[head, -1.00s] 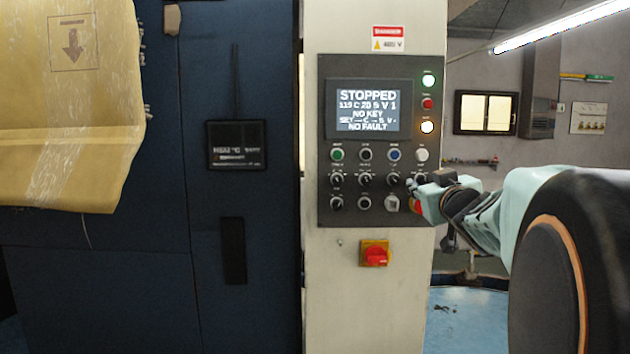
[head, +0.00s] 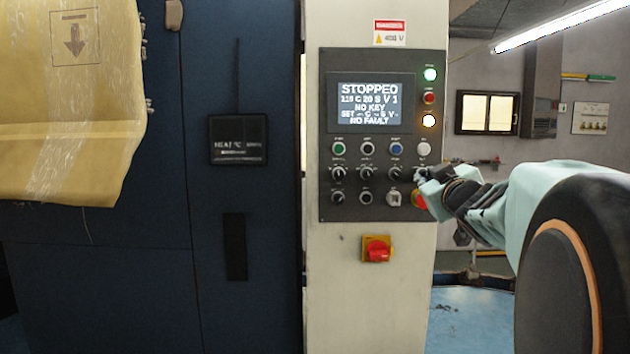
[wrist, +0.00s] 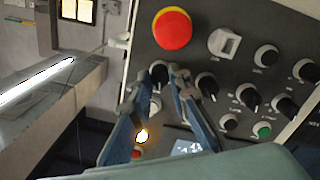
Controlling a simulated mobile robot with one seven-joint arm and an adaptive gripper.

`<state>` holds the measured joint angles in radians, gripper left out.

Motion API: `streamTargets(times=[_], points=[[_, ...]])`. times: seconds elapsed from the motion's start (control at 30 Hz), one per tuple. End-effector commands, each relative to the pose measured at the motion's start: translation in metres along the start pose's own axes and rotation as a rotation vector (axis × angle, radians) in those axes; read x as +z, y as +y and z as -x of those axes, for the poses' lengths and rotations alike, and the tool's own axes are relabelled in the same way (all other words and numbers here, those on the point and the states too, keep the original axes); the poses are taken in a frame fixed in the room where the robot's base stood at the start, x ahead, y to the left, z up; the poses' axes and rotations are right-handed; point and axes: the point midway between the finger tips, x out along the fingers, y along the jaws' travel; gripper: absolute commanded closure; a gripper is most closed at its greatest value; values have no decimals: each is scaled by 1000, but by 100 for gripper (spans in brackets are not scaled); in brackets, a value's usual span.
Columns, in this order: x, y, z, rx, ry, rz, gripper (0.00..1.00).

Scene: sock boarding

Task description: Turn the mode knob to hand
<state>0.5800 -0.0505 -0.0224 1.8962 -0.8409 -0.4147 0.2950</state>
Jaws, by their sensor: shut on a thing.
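The control panel (head: 325,120) stands in front of me, with several black selector knobs in its middle row. My gripper (head: 418,176) is at the right end of that row and hides the knob there. In the wrist view, my gripper (wrist: 157,84) has its two fingers either side of this black knob (wrist: 158,71), shut on it. The labels are too small to read, so I cannot tell its marked position. The screen (head: 370,107) reads STOPPED, NO KEY, NO FAULT.
A red mushroom button (wrist: 172,28) is close beside the held knob, with a pale square switch (wrist: 224,43) near it. A red and yellow rotary switch (head: 377,249) is below the panel.

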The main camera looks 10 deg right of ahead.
Motion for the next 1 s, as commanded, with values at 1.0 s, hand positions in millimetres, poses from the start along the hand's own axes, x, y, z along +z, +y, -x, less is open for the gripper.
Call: streamTargets(times=[1.0], points=[[0, 0, 0, 7, 26, 557, 100]])
